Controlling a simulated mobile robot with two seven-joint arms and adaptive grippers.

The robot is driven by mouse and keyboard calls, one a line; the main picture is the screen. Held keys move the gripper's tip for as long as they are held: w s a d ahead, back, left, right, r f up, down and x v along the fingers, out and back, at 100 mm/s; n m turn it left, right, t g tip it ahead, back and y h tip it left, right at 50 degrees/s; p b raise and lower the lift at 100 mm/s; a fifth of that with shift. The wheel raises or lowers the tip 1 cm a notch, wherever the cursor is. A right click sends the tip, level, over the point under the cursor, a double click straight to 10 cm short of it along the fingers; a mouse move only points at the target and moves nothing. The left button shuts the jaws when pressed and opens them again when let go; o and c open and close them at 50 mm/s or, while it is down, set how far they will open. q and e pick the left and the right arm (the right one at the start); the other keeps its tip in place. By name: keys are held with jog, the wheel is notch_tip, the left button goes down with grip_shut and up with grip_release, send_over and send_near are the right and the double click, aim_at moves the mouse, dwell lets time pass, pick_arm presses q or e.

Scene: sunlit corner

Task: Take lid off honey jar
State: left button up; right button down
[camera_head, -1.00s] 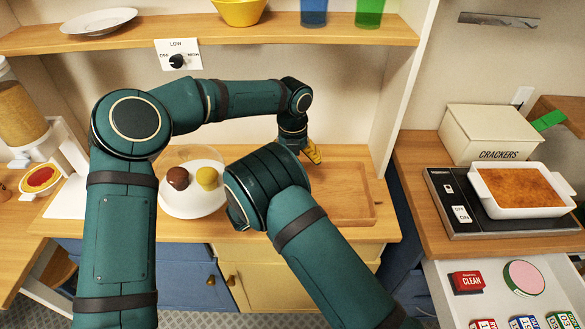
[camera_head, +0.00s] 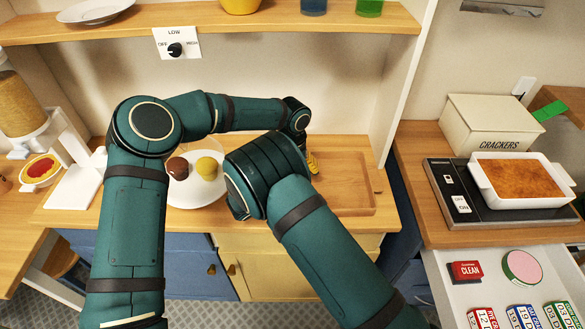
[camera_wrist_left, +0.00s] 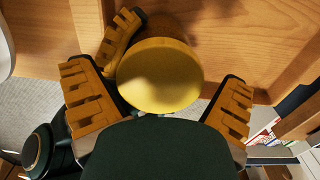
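A gap shows between the lid and the right finger. The upper-left finger is close to the lid's edge; whether it touches, I cannot tell. In the head view my left gripper (camera_head: 313,162) is mostly hidden behind my right arm, as is the jar. My right gripper is not visible.
A wooden tray (camera_head: 370,208) lies right of my left gripper on the counter. A white plate (camera_head: 181,198) with a brown and a yellow item stands to the left. A shelf (camera_head: 225,27) runs above. A cracker box (camera_head: 490,126) and a white baking dish (camera_head: 482,178) stand at right.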

pick_arm(q)
jog(key=c, duration=1)
jog(key=o, duration=1.2)
jog(key=shift+r, duration=2.3)
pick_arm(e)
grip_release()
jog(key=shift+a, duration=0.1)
